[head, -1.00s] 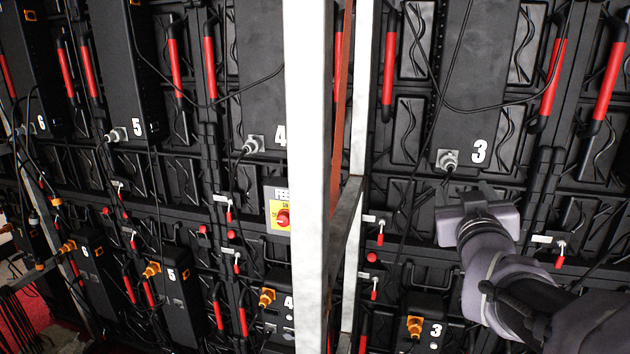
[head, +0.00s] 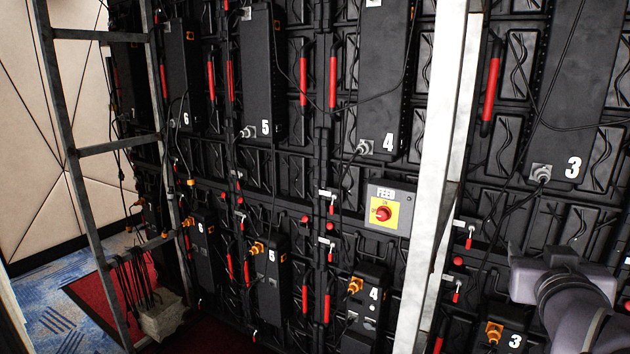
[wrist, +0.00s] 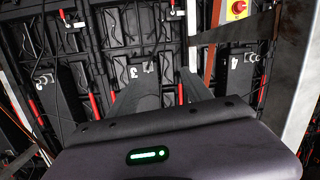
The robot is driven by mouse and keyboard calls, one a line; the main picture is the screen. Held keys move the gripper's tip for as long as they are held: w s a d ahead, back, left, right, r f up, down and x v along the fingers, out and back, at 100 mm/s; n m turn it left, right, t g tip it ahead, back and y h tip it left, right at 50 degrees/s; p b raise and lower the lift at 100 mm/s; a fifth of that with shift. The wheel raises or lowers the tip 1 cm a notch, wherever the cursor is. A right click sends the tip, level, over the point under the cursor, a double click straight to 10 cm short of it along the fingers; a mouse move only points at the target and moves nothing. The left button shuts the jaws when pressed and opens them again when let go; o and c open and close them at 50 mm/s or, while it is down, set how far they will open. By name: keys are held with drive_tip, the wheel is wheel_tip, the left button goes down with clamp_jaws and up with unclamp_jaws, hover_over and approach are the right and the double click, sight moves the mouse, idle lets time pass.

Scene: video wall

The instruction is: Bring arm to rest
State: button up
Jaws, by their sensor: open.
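My gripper (head: 562,258) is at the lower right of the head view, in front of the black rear of the video wall. It shows below the white-numbered upper box 3 (head: 572,110) and its grey cable plug (head: 540,173), with a visible gap in the picture. In the wrist view my gripper (wrist: 165,85) has its two dark fingers spread apart with nothing held between them. The fingertips are hard to see in the head view.
A white upright post (head: 445,170) stands left of my gripper. A yellow FEED switch panel (head: 388,208) with a red knob is beyond it. Loose cables hang across the wall. A grey ladder-like frame (head: 80,150) stands at far left, by blue and red carpet.

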drive_tip(key=w+a+f+g+y, duration=0.1)
drive_tip(key=a+f+g+y, duration=0.15)
drive_tip(key=a+f, duration=0.2)
drive_tip(key=s+a+f+g+y, duration=0.3)
drive_tip(key=s+a+f, duration=0.3)
drive_tip(key=s+a, duration=0.2)
drive_tip(key=s+a+f+g+y+b, duration=0.1)
drive_tip(key=s+a+f+g+y, duration=0.2)
drive_tip(key=s+a+f, duration=0.4)
drive_tip(key=s+a+y, duration=0.1)
drive_tip(key=s+a, duration=0.1)
drive_tip(key=a, duration=0.3)
drive_tip(key=shift+a+b, duration=0.25)
drive_tip(key=shift+b, duration=0.05)
drive_tip(key=shift+o, duration=0.2)
drive_tip(key=shift+s, duration=0.1)
